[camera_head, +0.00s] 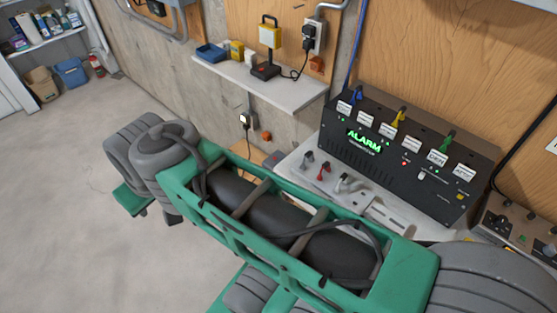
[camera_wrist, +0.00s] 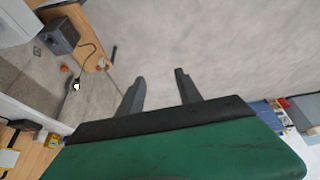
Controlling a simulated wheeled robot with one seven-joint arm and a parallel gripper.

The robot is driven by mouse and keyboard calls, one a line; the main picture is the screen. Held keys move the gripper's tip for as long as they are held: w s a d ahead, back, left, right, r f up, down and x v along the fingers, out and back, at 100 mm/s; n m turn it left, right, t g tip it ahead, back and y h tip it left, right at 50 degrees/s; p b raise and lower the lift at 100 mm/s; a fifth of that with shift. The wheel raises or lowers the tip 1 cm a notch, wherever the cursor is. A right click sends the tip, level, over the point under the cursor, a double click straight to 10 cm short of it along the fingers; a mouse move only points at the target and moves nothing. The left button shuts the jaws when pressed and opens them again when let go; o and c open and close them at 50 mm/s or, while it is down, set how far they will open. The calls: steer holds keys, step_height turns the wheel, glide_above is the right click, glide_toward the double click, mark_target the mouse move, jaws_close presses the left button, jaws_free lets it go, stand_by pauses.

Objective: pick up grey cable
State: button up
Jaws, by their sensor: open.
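A small grey plug-like piece (camera_head: 307,158), which may be the grey cable, lies on the white shelf (camera_head: 296,151) in front of the black alarm box (camera_head: 365,147). A red piece (camera_head: 323,172) lies just right of it, and a pale grey piece (camera_head: 346,184) lies farther right. I cannot tell for sure which one is the grey cable. My gripper (camera_wrist: 160,74) is open and empty in the wrist view, its two dark fingers apart over bare floor. Its fingers are not clear in the head view. My arm hides the shelf's front edge.
The alarm box has blue, yellow and green plugs on top. A grey box with a dark cord (camera_wrist: 61,37) shows in the wrist view. The concrete floor (camera_head: 60,210) at left is clear.

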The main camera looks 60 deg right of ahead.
steer(key=w+d+f+m+h+b, duration=0.1)
steer(key=d+f+m+b, duration=0.15)
steer(key=d, duration=0.35)
steer(key=w+d+f+m+h+b, duration=0.1)
steer(key=d+m+b, duration=0.15)
steer(key=d, duration=0.25)
steer(key=m+g+h+b, duration=0.2)
steer(key=m+g+b, duration=0.4)
steer(key=m+b, duration=0.65)
glide_above(308, 153)
steer(key=a+p, duration=0.2)
steer(key=a, duration=0.1)
step_height(308, 153, down, 6)
steer(key=m, duration=0.2)
steer(key=x, duration=0.7)
steer(key=shift+w+d+r, duration=0.15)
steer(key=shift+d+r, duration=0.05)
steer(key=shift+d, duration=0.2)
steer(key=shift+f, duration=0.15)
jaws_close()
